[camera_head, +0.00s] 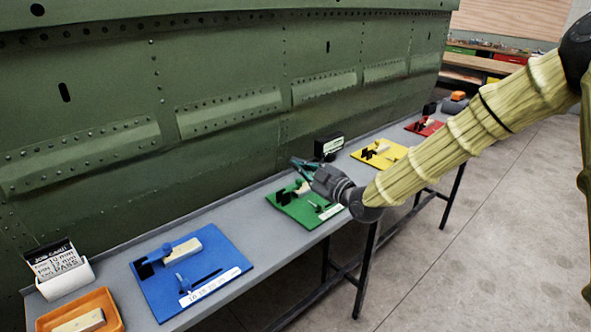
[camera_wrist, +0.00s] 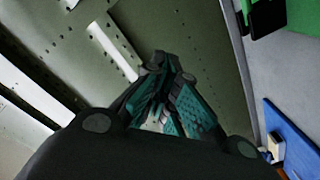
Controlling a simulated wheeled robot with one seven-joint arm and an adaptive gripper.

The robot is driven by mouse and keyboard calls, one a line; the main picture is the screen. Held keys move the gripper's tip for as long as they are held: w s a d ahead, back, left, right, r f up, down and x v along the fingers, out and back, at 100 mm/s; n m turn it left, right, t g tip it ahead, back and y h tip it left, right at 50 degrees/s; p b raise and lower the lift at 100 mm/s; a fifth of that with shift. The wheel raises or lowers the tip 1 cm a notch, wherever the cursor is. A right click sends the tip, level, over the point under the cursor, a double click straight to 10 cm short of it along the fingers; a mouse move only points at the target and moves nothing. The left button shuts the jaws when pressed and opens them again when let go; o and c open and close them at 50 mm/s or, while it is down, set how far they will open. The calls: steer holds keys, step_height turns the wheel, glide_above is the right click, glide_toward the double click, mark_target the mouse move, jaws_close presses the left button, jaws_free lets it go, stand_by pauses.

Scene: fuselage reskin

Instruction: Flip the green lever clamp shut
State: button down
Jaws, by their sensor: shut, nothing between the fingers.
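The green clamp station is a green board (camera_head: 307,213) on the narrow bench, with a pale block, black parts and small green lever parts on it. My gripper (camera_head: 296,163) is shut and empty, above the back of the green board in the head view, and its wrist hides part of the board. In the wrist view my gripper's teal fingers (camera_wrist: 160,62) are together with nothing between them, and the green board (camera_wrist: 302,14) shows only at the top right. I cannot tell the lever's position, or whether my gripper touches it.
A blue board (camera_head: 190,270) lies to the left, yellow (camera_head: 380,153) and red (camera_head: 424,127) boards farther right. A black box (camera_head: 328,147) stands behind the green board. The green riveted fuselage panel (camera_head: 220,60) walls the bench's back. An orange tray (camera_head: 108,310) and card holder (camera_head: 62,272) sit front left.

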steer(key=b+v, duration=0.1)
steer(key=v, duration=0.7)
steer(key=shift+f, duration=0.2)
steer(key=shift+a, duration=0.1)
